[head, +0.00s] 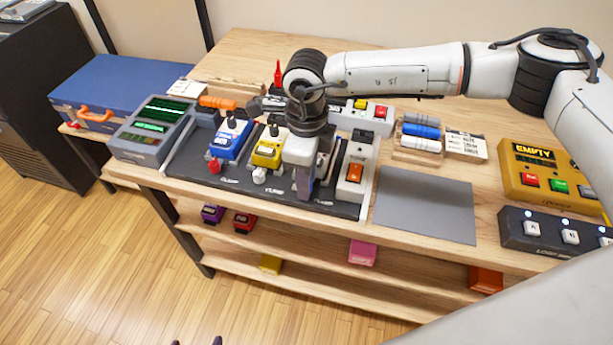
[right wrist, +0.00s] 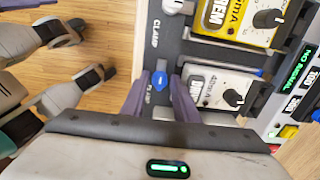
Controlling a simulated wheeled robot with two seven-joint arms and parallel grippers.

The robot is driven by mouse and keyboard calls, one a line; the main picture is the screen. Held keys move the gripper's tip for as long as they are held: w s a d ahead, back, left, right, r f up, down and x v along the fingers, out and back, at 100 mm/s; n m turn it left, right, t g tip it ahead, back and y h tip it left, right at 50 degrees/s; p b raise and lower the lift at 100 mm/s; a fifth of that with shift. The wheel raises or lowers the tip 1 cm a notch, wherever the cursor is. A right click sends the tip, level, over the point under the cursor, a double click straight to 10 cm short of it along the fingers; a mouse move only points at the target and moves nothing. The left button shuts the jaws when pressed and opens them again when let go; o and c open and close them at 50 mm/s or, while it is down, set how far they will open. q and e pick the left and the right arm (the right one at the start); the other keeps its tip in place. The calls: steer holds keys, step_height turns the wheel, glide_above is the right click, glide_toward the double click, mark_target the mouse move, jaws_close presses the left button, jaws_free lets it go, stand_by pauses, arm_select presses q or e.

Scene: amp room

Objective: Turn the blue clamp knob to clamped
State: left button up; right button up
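The blue clamp knob (right wrist: 158,79) shows in the right wrist view at the board's front edge, before a white pedal (right wrist: 215,92) and beside a CLAMP label. My right gripper (right wrist: 164,82) has its two purple fingers apart, one on each side of the knob. I cannot tell whether they touch it. In the head view my right gripper (head: 304,192) points down over the front of the dark pedalboard (head: 210,180) and hides the blue knob and most of the white pedal. Two dark fingertips of my left gripper (head: 197,341) show apart at the bottom edge.
A blue pedal (head: 230,140) with a red knob (head: 214,166) and a yellow pedal (head: 268,150) with a white knob (head: 260,176) stand left of my right gripper. An orange-switched pedal (head: 355,172) stands close right. A grey mat (head: 425,205) lies empty farther right.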

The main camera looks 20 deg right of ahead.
jaws_close()
